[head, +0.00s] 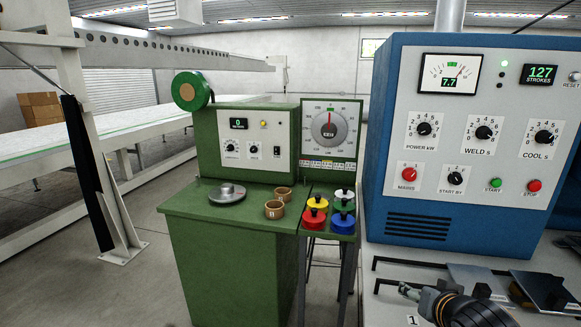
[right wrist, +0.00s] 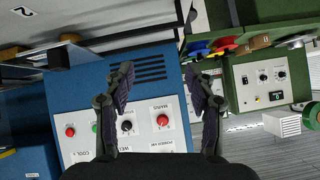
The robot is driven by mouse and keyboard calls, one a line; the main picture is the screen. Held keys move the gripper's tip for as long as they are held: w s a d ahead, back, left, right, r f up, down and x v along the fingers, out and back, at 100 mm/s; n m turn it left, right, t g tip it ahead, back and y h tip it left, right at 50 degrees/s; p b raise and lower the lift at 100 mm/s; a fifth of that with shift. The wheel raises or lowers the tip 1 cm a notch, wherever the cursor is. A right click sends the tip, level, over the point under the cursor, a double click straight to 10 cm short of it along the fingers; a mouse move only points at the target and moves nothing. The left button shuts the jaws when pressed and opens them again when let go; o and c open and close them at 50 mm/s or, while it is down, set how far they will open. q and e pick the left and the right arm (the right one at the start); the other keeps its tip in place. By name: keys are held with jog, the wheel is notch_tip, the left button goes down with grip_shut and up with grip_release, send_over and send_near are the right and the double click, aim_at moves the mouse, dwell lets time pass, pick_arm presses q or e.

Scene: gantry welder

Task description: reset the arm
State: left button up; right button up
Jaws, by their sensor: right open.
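My right gripper (head: 412,291) shows at the lower right of the head view, over the pale bench in front of the blue welder cabinet (head: 400,130). In the right wrist view my right gripper (right wrist: 162,82) is open, with its two dark fingers apart and nothing between them. Behind the fingers is the blue cabinet's panel (right wrist: 138,145), upside down, with the MAINS knob (right wrist: 162,119) and a black knob (right wrist: 126,126). I cannot see contact with any knob. My left gripper is in neither view.
Dark plates (head: 545,289) lie on the bench (head: 375,255) at right. Grey floor (head: 140,290) is open at left.

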jog(key=s+a+f+n+g, duration=0.2)
jog(key=s+f+n+g, duration=0.15)
jog(key=s+f, duration=0.75)
jog(key=s+a+f+n+g, duration=0.2)
jog(key=s+f+g, duration=0.2)
jog(key=s+f, duration=0.65)
notch_tip(320, 180, down, 28)
jog(key=s+d, duration=0.2)
jog(key=d, duration=0.1)
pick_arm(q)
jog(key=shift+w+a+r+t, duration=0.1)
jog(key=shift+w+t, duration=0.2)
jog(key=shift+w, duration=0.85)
pick_arm(e)
jog(key=s+f+g, duration=0.1)
jog(key=s+f, duration=1.3)
jog(key=s, duration=0.3)
jog(key=shift+d+f+m+g+y, duration=0.2)
jog(key=shift+f+m+g+y, duration=0.05)
jog(key=shift+m+g+y, duration=0.15)
